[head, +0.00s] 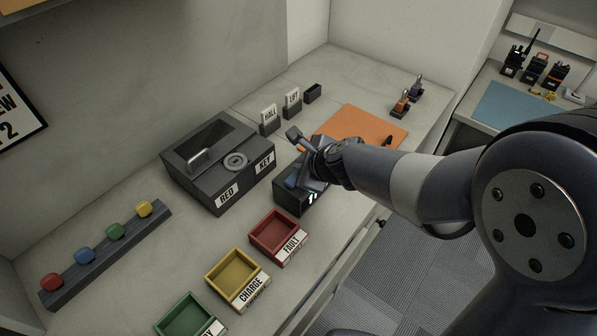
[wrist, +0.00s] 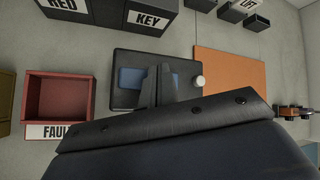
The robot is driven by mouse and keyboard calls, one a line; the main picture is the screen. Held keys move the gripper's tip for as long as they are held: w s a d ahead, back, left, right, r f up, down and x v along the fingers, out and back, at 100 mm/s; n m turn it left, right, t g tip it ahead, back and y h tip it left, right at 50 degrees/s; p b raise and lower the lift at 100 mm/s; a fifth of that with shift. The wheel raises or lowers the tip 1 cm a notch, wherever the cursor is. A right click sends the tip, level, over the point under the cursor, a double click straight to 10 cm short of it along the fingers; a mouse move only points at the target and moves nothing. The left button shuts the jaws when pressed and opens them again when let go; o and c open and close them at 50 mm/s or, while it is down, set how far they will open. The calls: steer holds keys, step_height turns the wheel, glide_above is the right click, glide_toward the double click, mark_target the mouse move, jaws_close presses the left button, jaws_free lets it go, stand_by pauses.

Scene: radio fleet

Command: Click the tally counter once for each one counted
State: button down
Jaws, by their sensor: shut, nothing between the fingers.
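The tally counter is a black box (head: 290,201) on the bench, with white digits partly visible on its front in the head view; I cannot read them fully. In the wrist view its dark top (wrist: 125,98) carries a blue pad (wrist: 131,78) and a white knob (wrist: 198,82) at its right side. My gripper (wrist: 157,75) is shut and empty, its fingers over the blue pad and hiding part of it. Whether the fingertips touch the pad I cannot tell. In the head view my wrist hides much of the counter's top.
A red FAULT tray (head: 274,229) and a yellow CHARGE tray (head: 237,268) stand nearby, with a green tray (head: 185,312) beyond. A dark RED/KEY box (head: 200,180) is behind. An orange mat (head: 375,125) lies to the right. A rack (head: 110,252) holds several coloured knobs.

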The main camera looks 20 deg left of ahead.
stand_by(0.4)
steer(key=shift+f+b, duration=0.45)
steer(key=shift+f+b, duration=0.5)
stand_by(0.6)
steer(key=shift+r, duration=0.1)
steer(key=shift+r+p, duration=0.85)
steer(key=shift+p, duration=0.1)
step_height(320, 180, up, 5)
steer(key=p, duration=0.5)
steer(key=shift+r, duration=0.1)
steer(key=shift+f, duration=0.25)
